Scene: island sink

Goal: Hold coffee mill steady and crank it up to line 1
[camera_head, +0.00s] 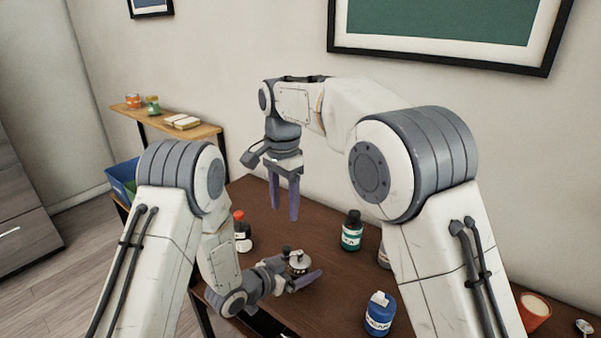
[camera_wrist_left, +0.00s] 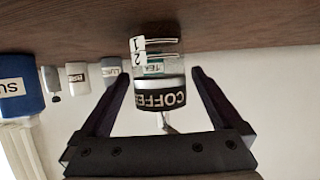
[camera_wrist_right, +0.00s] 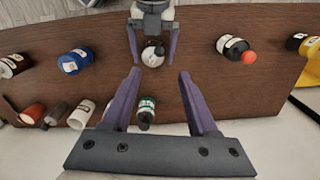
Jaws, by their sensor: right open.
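The coffee mill (camera_head: 299,263) stands upright on the brown table, with a dark top and a crank (camera_wrist_left: 167,122). In the left wrist view, which is upside down, its black COFFEE band (camera_wrist_left: 160,98) and clear jar marked 1 and 2 show. My left gripper (camera_wrist_left: 163,73) is open, with a finger on either side of the mill and visible gaps. My right gripper (camera_head: 286,212) is open and empty, pointing down above the table, behind the mill and apart from it. The right wrist view shows the mill's round top (camera_wrist_right: 153,54) between my left fingers.
A red-capped bottle (camera_head: 242,232) stands left of the mill. A green-labelled jar (camera_head: 352,231) and a blue container (camera_head: 379,314) stand to its right. An orange cup (camera_head: 534,311) is far right.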

